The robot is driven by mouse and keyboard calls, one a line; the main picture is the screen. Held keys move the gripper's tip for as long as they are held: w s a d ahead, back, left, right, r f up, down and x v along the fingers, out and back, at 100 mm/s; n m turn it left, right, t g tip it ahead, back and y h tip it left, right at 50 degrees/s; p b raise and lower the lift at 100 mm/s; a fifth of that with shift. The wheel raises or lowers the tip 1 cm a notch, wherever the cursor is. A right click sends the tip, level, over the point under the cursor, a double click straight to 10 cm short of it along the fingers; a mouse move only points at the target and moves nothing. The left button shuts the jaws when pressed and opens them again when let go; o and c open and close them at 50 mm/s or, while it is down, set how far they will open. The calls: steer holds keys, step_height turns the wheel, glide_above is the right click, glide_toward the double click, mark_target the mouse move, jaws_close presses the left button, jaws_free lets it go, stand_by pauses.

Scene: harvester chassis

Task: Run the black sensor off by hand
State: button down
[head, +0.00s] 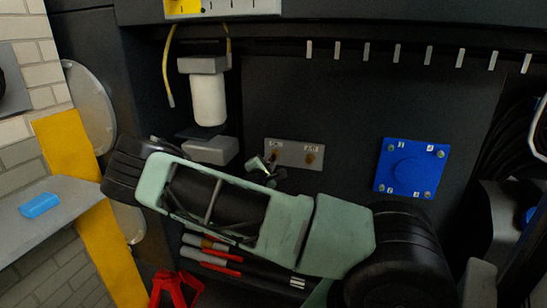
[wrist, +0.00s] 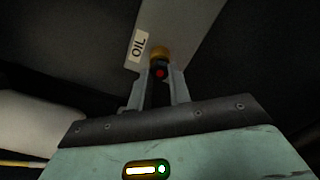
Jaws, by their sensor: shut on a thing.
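The black sensor (wrist: 160,71) shows in the wrist view with a red dot on its end, seated at a brass fitting (wrist: 159,52) beside a label reading OIL (wrist: 138,46). My gripper (wrist: 160,92) is shut on the sensor, one finger on each side of its dark body. In the head view my gripper (head: 265,169) is at the left part of a grey plate (head: 291,148). There the sensor is small and mostly hidden by the fingers and arm.
A second brass fitting (head: 310,158) sits bare on the plate's right part. A white filter (head: 208,99) hangs up left, with a grey block (head: 211,151) below. A blue bolted cover (head: 411,168) is right. A blue block (head: 40,205) lies on a left shelf.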

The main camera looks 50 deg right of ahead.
steer(key=shift+a, duration=0.1)
steer(key=shift+v, duration=2.55)
steer(key=shift+v, duration=2.55)
